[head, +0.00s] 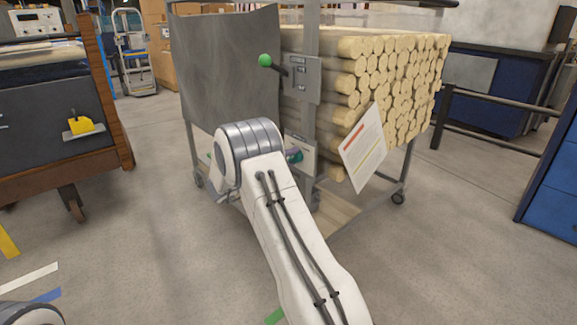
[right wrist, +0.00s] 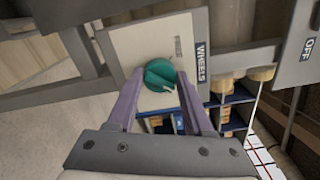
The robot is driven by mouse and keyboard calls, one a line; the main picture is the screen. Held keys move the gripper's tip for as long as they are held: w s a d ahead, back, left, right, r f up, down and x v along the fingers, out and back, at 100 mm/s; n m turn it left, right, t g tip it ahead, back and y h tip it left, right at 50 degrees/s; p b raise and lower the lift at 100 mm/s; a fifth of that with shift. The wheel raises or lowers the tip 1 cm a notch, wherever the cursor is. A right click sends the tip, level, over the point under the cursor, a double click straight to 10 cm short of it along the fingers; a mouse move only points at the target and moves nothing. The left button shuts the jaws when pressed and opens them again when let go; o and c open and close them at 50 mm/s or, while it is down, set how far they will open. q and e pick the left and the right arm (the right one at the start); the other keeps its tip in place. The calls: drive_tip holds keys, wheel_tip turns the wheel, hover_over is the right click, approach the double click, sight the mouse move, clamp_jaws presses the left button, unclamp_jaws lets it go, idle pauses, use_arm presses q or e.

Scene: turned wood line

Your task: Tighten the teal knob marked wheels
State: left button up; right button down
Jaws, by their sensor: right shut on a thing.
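The teal knob (right wrist: 160,74) sits on a pale square plate (right wrist: 128,48) with a label reading WHEELS (right wrist: 202,62) at its right edge. My right gripper (right wrist: 160,80) is shut on the knob, with one purple finger on each side of it. In the head view my right arm covers most of the gripper and the knob; a bit of both shows beside the wrist, low on the front of the cart. My left gripper is out of view; only a piece of that arm shows at the bottom left.
The cart carries stacked round wood bars (head: 395,75) behind a grey panel (head: 225,65). A green-tipped lever (head: 265,60) stands out above my wrist. A tilted card (head: 362,148) hangs to its right. A wooden-framed cart (head: 120,110) stands left. Floor in front is clear.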

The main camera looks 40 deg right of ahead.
drive_tip(key=shift+a+f+m, duration=0.1)
drive_tip(key=shift+m, duration=0.2)
idle(0.4)
drive_tip(key=shift+c, duration=1.5)
unclamp_jaws()
drive_tip(key=a+p, duration=0.2)
drive_tip(key=a, duration=0.8)
drive_tip(key=shift+s+a+p, duration=0.2)
drive_tip(key=shift+s+p, duration=0.15)
drive_tip(key=shift+s, duration=0.05)
